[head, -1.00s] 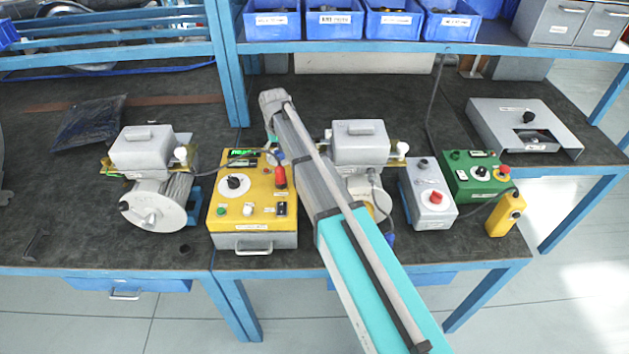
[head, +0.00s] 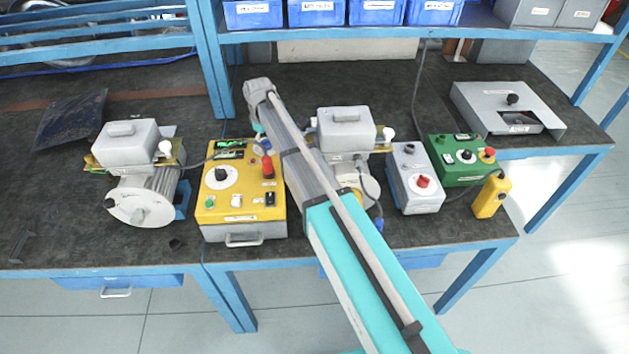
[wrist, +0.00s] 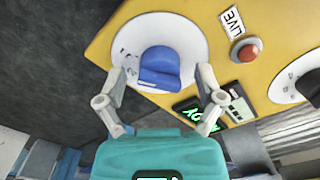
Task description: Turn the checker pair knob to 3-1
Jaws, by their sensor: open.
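The yellow checker box (head: 240,203) stands at the front of the bench. A blue knob on a white round dial (wrist: 190,38) sits on its panel; the knob (wrist: 160,62) shows large in the wrist view. In the head view the knob (head: 265,145) is small and partly covered by my arm. My gripper (wrist: 160,76) is open, with one finger on each side of the knob; I cannot tell whether they touch it. The dial marks are too small and partly hidden to read, so the setting is unclear.
On the same panel are a red button (wrist: 246,50) by a LIVE label, a lit green display (wrist: 200,118) and a black knob (head: 221,175) on a white dial. A blower (head: 348,130) stands beside my arm, with grey (head: 415,190) and green (head: 462,165) boxes farther right.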

